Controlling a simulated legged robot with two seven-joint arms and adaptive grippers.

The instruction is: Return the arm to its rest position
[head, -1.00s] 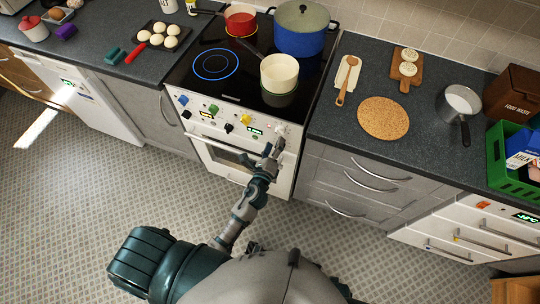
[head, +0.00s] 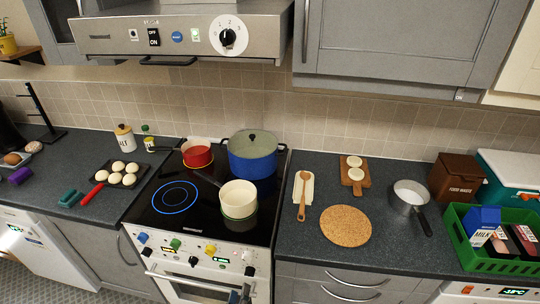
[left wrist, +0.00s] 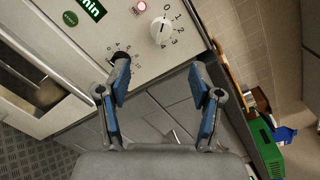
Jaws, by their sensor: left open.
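My left gripper (head: 241,293) shows at the bottom edge of the head view, low in front of the cooker's right-hand controls. Most of my left arm is outside that view. In the left wrist view the left gripper (left wrist: 165,84) has its two blue-padded fingers spread apart with nothing between them. Beyond the fingers is the white cooker front with a white dial (left wrist: 162,30) and a black knob (left wrist: 120,58) close to the left fingertip. I cannot tell whether that finger touches the knob. My right gripper is in neither current view.
The hob (head: 164,222) carries a red pan (head: 197,153), a blue pot (head: 252,160) and a cream pan (head: 238,197); one ring glows blue. A cork mat (head: 346,226), a saucepan (head: 408,195) and a green crate (head: 480,258) stand on the right counter. The extractor hood (head: 185,35) hangs above.

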